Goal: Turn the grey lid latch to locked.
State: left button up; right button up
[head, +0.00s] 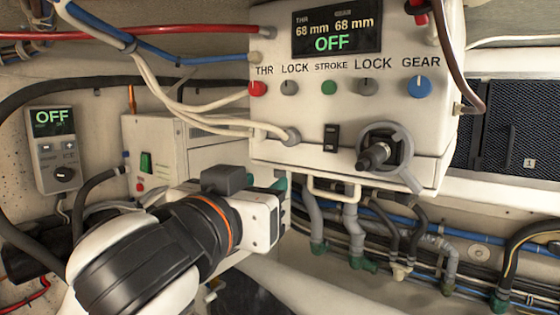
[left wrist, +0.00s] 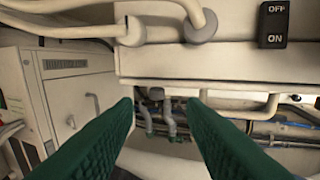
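The grey latch (head: 402,146) is on the lower right front of the white control box (head: 300,95). It has a rounded grey plate, a dark stubby handle (head: 375,155) pointing toward the lower left, and a grey arm slanting down to the right. No locked mark on it is readable. My left gripper (head: 268,183) is below and left of the latch, under the box's lower left corner, apart from it. In the left wrist view its green fingers (left wrist: 158,102) are spread and empty; the latch is outside that view. My right gripper is not in view.
A black rocker switch (head: 331,137) sits left of the latch; it also shows in the left wrist view (left wrist: 273,24). A white bar handle (head: 334,188) hangs under the box. Pipes and hoses (head: 352,220) run below. White cables (head: 200,115) enter from the left.

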aim_at(277, 175)
pick_arm(q)
jog(key=p+x, duration=0.1)
jog(key=x, duration=0.3)
jog(key=shift+w+a+r+p, duration=0.1)
jog(key=shift+w+p, duration=0.2)
jog(key=p+x, duration=0.1)
jog(key=x, duration=0.3)
jog(key=shift+p, duration=0.3)
jog(key=shift+s+f, duration=0.1)
jog(key=shift+f, duration=0.15)
jog(key=shift+c, duration=0.7)
grip_shut()
jog(key=shift+f+n+y+b, duration=0.1)
jog(key=shift+n+y+b, duration=0.2)
jog(key=shift+y+b, duration=0.15)
jog(key=shift+n+t+y, duration=0.3)
jog(key=shift+n+y, duration=0.1)
jog(key=shift+y, duration=0.15)
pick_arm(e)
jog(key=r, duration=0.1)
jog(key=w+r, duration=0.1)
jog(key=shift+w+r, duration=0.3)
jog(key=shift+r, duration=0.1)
